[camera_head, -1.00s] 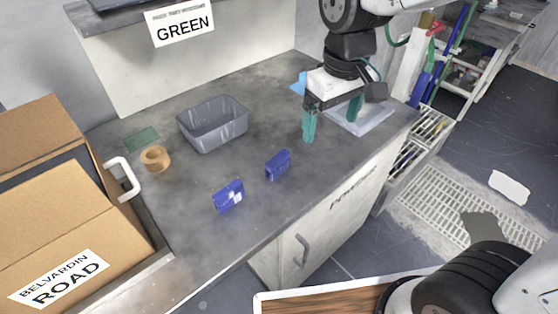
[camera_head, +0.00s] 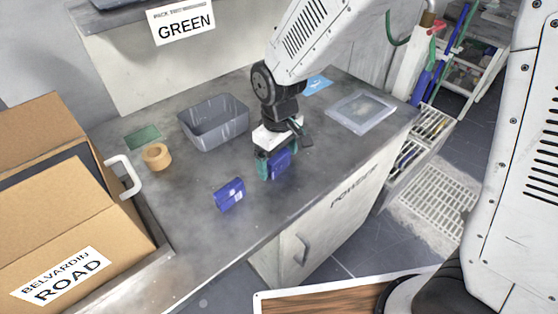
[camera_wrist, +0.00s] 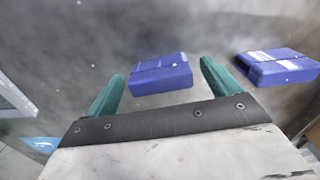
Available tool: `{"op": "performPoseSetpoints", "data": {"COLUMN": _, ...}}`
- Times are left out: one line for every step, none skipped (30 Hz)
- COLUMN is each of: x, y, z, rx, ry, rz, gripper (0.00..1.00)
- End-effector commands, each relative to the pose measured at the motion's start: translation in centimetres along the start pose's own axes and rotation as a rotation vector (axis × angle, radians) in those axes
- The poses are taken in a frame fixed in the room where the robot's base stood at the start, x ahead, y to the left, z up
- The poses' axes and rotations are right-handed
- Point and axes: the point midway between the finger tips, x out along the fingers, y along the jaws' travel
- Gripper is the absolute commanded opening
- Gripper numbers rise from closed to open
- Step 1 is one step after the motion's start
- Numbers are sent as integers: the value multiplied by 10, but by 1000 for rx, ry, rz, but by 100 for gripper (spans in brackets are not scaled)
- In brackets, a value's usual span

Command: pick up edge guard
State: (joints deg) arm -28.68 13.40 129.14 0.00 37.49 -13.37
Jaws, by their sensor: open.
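Two blue blocks that look like edge guards are on the grey worktop (camera_head: 180,220). One blue edge guard (camera_head: 280,164) is at my gripper; in the wrist view this guard (camera_wrist: 160,74) lies between and just beyond the tips of the two green fingers. My gripper (camera_head: 273,168) is open and points down, with a finger on either side of that guard. The other blue edge guard (camera_head: 229,195), with a pale label, lies apart to the front left; it shows at the right in the wrist view (camera_wrist: 277,67).
A grey bin (camera_head: 213,125) stands behind the guards. A tape roll (camera_head: 156,157) and a green sheet (camera_head: 142,137) lie left of it. A clear flat tray (camera_head: 361,112) lies at the right. A cardboard box (camera_head: 75,240) stands at the far left.

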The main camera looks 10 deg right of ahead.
Motion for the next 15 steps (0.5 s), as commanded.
{"op": "performPoseSetpoints", "data": {"x": 5, "y": 0, "z": 0, "rx": 0, "ry": -2, "rz": 0, "gripper": 89}}
{"op": "performPoseSetpoints", "data": {"x": 7, "y": 0, "z": 0, "rx": 0, "ry": -2, "rz": 0, "gripper": 89}}
{"op": "performPoseSetpoints", "data": {"x": 8, "y": 0, "z": 0, "rx": 0, "ry": -1, "rz": 0, "gripper": 89}}
{"op": "performPoseSetpoints", "data": {"x": 9, "y": 0, "z": 0, "rx": 0, "ry": 0, "rz": 0, "gripper": 89}}
{"op": "performPoseSetpoints", "data": {"x": 9, "y": 0, "z": 0, "rx": 0, "ry": 0, "rz": 0, "gripper": 89}}
{"op": "performPoseSetpoints", "data": {"x": 9, "y": 0, "z": 0, "rx": 0, "ry": 1, "rz": 0, "gripper": 89}}
{"op": "performPoseSetpoints", "data": {"x": 9, "y": 0, "z": 0, "rx": 0, "ry": 1, "rz": 0, "gripper": 89}}
{"op": "performPoseSetpoints", "data": {"x": 9, "y": 0, "z": 0, "rx": 0, "ry": 1, "rz": 0, "gripper": 89}}
{"op": "performPoseSetpoints", "data": {"x": 9, "y": 0, "z": 0, "rx": 0, "ry": 1, "rz": 0, "gripper": 89}}
{"op": "performPoseSetpoints", "data": {"x": 9, "y": 0, "z": 0, "rx": 0, "ry": 1, "rz": 0, "gripper": 86}}
{"op": "performPoseSetpoints", "data": {"x": 9, "y": 0, "z": 0, "rx": 0, "ry": 1, "rz": 0, "gripper": 78}}
{"op": "performPoseSetpoints", "data": {"x": 9, "y": 0, "z": 0, "rx": 0, "ry": 1, "rz": 0, "gripper": 67}}
{"op": "performPoseSetpoints", "data": {"x": 9, "y": 0, "z": 0, "rx": 0, "ry": 1, "rz": 0, "gripper": 58}}
{"op": "performPoseSetpoints", "data": {"x": 9, "y": 0, "z": 0, "rx": 0, "ry": 1, "rz": 0, "gripper": 50}}
{"op": "performPoseSetpoints", "data": {"x": 9, "y": 0, "z": 0, "rx": 0, "ry": 1, "rz": 0, "gripper": 42}}
